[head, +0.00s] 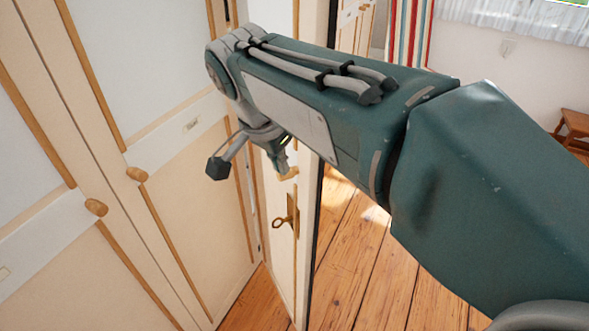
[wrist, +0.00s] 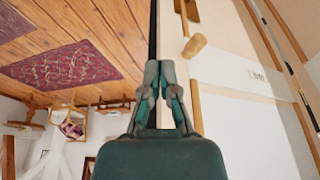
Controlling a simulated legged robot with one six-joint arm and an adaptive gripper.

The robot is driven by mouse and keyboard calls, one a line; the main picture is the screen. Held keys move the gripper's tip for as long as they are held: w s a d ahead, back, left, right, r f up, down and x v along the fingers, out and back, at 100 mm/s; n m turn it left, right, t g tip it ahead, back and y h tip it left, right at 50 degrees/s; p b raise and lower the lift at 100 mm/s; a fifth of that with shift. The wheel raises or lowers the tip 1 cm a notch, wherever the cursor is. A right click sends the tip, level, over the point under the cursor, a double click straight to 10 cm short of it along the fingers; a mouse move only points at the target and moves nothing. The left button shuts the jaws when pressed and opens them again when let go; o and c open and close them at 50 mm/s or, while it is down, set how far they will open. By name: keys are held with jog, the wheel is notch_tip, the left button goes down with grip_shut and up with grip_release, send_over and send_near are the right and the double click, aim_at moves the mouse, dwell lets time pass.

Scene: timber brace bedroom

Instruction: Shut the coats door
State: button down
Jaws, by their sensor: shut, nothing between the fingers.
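A cream door with timber trim (head: 306,240) stands open in the middle of the head view, beside the wardrobe front. It has a wooden knob (head: 289,174) and a key in a brass lock plate (head: 289,218). I cannot read a label that confirms it as the coats door. My gripper (head: 281,160) is shut and empty, close to this door near its knob. In the wrist view my gripper's fingertips (wrist: 159,72) are together at the door's dark edge, with the knob (wrist: 195,47) just beside them. Whether they touch the door I cannot tell.
Other wardrobe doors (head: 165,185) with wooden knobs fill the left; one bears a small, unreadable label (head: 191,125). Bare plank floor (head: 370,260) lies right of the open door. A striped curtain (head: 410,32) and a wooden stool (head: 574,127) are farther back. A red rug (wrist: 62,70) shows in the wrist view.

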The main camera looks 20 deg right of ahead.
aim_at(278, 179)
jog(key=w+a+m+g+h, duration=0.1)
jog(key=w+a+m+h, duration=0.15)
jog(key=w+m, duration=0.25)
jog(key=shift+y, duration=0.45)
jog(key=x, duration=0.9)
jog(key=shift+s, duration=0.2)
jog(key=shift+w+d, duration=0.15)
jog(key=shift+d, duration=0.8)
jog(key=shift+w+d, duration=0.15)
jog(key=shift+d, duration=0.8)
jog(key=shift+r, duration=0.1)
